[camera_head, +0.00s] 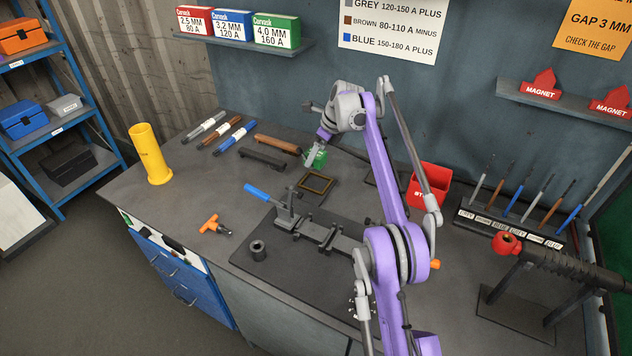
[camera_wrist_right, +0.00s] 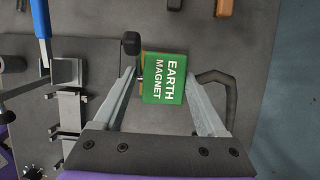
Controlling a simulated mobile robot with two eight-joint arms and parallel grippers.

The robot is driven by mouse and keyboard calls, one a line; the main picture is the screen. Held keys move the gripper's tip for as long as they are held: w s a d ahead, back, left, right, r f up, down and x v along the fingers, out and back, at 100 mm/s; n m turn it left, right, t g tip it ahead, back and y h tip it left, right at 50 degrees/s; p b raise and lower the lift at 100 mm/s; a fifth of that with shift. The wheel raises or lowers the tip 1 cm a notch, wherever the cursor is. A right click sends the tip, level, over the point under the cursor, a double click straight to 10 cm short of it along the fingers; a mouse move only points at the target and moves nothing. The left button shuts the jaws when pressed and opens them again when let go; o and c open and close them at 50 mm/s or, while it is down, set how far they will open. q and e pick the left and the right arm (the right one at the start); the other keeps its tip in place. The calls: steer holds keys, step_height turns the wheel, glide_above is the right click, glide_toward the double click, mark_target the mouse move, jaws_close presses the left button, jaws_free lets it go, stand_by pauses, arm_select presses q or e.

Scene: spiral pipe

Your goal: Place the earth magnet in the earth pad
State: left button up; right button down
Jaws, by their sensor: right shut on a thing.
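The earth magnet is a green block (camera_head: 316,159) with white lettering; it also shows in the right wrist view (camera_wrist_right: 164,78). My right gripper (camera_head: 315,151) is shut on it, with a finger on each side of the block in the wrist view. The square with a tan outline, which looks like the earth pad (camera_head: 317,184), lies on the bench just nearer than the magnet in the head view. In the wrist view a thin tan edge shows beside the magnet. I cannot tell how high the magnet is above the bench. My left gripper is not in view.
A vise-like fixture with a blue handle (camera_head: 256,191) stands in front of the pad. A dark bar (camera_head: 262,160) and a brown bar (camera_head: 277,144) lie left of the magnet. A red box (camera_head: 429,181) stands to the right. A yellow cylinder (camera_head: 150,155) stands at the left.

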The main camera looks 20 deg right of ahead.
mark_target(317, 162)
step_height(317, 162, down, 3)
steer(key=shift+s+f+b, duration=0.1)
steer(key=shift+b, duration=0.35)
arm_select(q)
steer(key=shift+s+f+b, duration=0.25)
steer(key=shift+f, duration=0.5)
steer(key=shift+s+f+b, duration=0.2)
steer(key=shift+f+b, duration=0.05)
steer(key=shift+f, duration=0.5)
arm_select(e)
steer(key=shift+f, duration=2.2)
steer(key=shift+f, duration=0.15)
jaws_free()
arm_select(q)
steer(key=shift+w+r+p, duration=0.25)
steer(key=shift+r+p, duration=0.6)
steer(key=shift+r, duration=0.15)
arm_select(e)
steer(key=v, duration=1.2)
